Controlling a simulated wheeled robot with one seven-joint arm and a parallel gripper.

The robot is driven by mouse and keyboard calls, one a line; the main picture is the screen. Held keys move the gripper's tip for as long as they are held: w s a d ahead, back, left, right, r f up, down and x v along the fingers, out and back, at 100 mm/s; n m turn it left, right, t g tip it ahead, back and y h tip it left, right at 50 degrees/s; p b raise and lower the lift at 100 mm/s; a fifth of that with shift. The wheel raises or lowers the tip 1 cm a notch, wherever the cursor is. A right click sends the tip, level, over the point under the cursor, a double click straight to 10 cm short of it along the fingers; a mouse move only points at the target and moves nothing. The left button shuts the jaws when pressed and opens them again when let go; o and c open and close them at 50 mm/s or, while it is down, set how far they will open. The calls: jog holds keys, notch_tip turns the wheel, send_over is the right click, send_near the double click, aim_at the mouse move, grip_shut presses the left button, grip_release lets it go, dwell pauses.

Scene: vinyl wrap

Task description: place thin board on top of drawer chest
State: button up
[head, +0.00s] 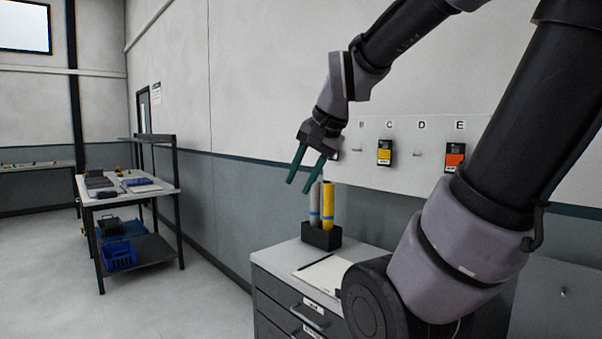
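The grey drawer chest (285,257) stands low against the wall at the bottom centre, partly hidden by my arm. My gripper (299,187) has two green fingers, spread apart with nothing between them. It hangs in the air above the chest, up and left of a dark holder with rolls. A flat pale sheet or thin board (326,274) lies on the chest top, partly covered by my arm; I cannot tell which it is. Flat items (140,184) also lie on the far workbench, too small to identify as a board.
The dark holder (321,236) with upright grey and yellow rolls stands on the chest's back. Yellow (384,151) and orange (454,157) packs hang on the lettered wall panel. A workbench (165,188) with a blue bin (119,255) below stands left. Floor between is clear.

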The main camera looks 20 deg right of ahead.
jog(key=s+n, duration=0.1)
jog(key=s+a+r+n, duration=0.1)
jog(key=n, duration=0.1)
jog(key=s+a+r+n+t, duration=0.1)
jog(key=s, duration=0.1)
jog(key=shift+n, duration=0.3)
